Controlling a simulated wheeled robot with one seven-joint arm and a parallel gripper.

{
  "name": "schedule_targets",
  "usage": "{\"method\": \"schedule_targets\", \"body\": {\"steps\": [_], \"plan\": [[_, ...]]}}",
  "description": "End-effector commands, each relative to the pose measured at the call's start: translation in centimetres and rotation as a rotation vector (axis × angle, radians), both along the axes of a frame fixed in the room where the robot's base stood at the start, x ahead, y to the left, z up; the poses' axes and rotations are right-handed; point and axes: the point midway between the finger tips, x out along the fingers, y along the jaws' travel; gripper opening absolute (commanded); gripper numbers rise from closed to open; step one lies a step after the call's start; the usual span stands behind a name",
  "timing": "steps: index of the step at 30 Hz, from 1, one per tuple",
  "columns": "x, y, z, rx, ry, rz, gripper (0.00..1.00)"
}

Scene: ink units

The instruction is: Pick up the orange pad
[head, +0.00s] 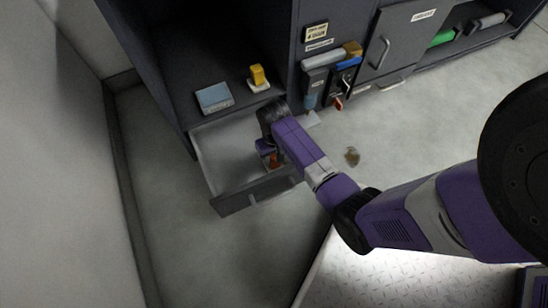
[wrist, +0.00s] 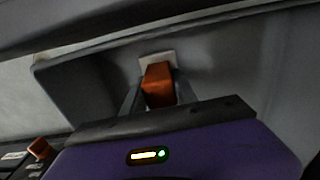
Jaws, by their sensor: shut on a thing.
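The orange pad (wrist: 158,84) is a small orange block with a pale plate (wrist: 157,59) at its far end. It is in the open grey drawer (head: 205,160), low in the cabinet. My gripper (wrist: 156,94) is shut on the orange pad, with one finger on each side of it in the wrist view. In the head view my gripper (head: 269,154) reaches down into the drawer, and only a bit of orange (head: 274,162) shows under it. I cannot tell whether the pad touches the drawer floor.
The drawer front (head: 254,194) and side walls surround my gripper. On the shelf above are a light blue box (head: 214,97) and a yellow block (head: 257,75) on a white base. Holders with tools (head: 318,80) hang to the right.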

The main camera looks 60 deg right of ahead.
Motion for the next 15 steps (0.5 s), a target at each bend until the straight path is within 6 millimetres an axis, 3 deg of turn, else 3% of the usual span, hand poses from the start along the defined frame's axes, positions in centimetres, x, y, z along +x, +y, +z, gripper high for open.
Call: {"method": "schedule_targets", "body": {"steps": [8,15], "plan": [[0.0,0.0,0.3,-0.001,-0.001,0.0,0.0],[0.1,0.0,2.8,-0.001,-0.002,0.001,0.0]]}}
